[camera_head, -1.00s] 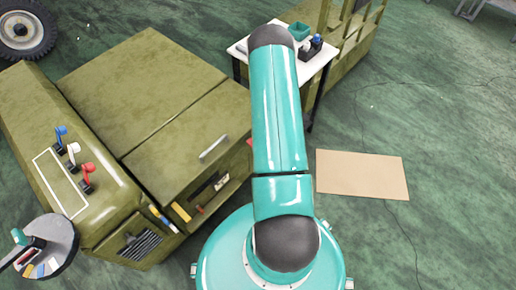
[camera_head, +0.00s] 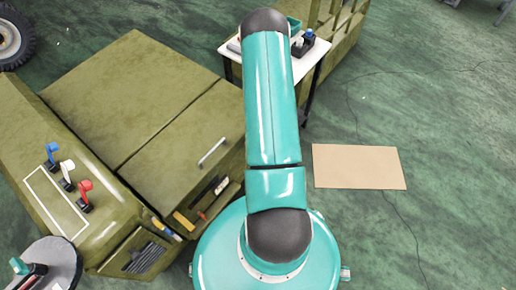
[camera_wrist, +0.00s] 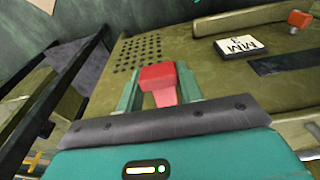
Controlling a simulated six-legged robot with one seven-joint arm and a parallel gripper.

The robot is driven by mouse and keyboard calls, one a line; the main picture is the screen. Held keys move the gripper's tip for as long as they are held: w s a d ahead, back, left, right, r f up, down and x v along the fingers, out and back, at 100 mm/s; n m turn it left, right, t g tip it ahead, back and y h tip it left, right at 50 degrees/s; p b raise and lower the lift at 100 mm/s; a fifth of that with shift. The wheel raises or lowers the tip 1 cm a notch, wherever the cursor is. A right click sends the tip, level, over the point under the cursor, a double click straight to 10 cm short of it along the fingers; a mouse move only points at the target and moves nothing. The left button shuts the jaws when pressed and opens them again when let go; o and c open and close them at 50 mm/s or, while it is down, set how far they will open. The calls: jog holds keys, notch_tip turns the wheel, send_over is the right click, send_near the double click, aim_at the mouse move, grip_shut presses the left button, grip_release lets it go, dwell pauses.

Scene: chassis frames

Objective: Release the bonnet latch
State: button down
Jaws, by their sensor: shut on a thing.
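In the wrist view my gripper (camera_wrist: 158,82) is shut on a red handle (camera_wrist: 158,75), with its teal fingers on either side. The handle stands in front of an olive panel with a patch of small holes; I cannot tell for certain that it is the bonnet latch. In the head view the olive bonnet (camera_head: 150,100) lies flat, with a silver bar handle (camera_head: 211,152) near its front edge.
Blue, white and red levers (camera_head: 67,178) stand on the olive fender at the left. A white table (camera_head: 232,45) with small items is behind my arm. A cardboard sheet (camera_head: 358,167) lies on open floor at right. The wrist view shows a white lettered plate (camera_wrist: 239,45) and a red knob (camera_wrist: 298,18).

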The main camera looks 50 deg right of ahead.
jog(key=c, duration=0.9)
grip_release()
jog(key=shift+r, duration=0.1)
jog(key=shift+s+r, duration=0.35)
jog(key=shift+r, duration=1.9)
jog(key=shift+s+r, duration=0.4)
jog(key=shift+r, duration=1.9)
jog(key=shift+s+r, duration=0.35)
jog(key=shift+r, duration=1.9)
